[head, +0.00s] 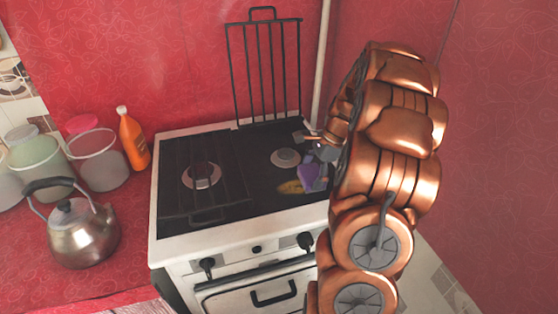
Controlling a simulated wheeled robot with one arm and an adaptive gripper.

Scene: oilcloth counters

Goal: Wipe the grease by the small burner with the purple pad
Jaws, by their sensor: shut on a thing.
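The stove (250,222) is white with a black top. The small burner (286,158) is a grey disc on the right half of the top, with no grate over it. A yellow-brown grease patch (290,187) lies in front of this burner. The purple pad (308,172) is just right of the patch, at or very near the stove top; I cannot tell whether it touches the grease. My gripper (317,160) is shut on the purple pad from the right. My copper arm hides part of the gripper and the right edge of the stove.
A black grate (265,72) stands upright behind the small burner. Another grate (206,214) lies over the left burner (201,175). Left of the stove, the red counter (40,290) holds a kettle (80,238), an orange bottle (132,143) and several jars.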

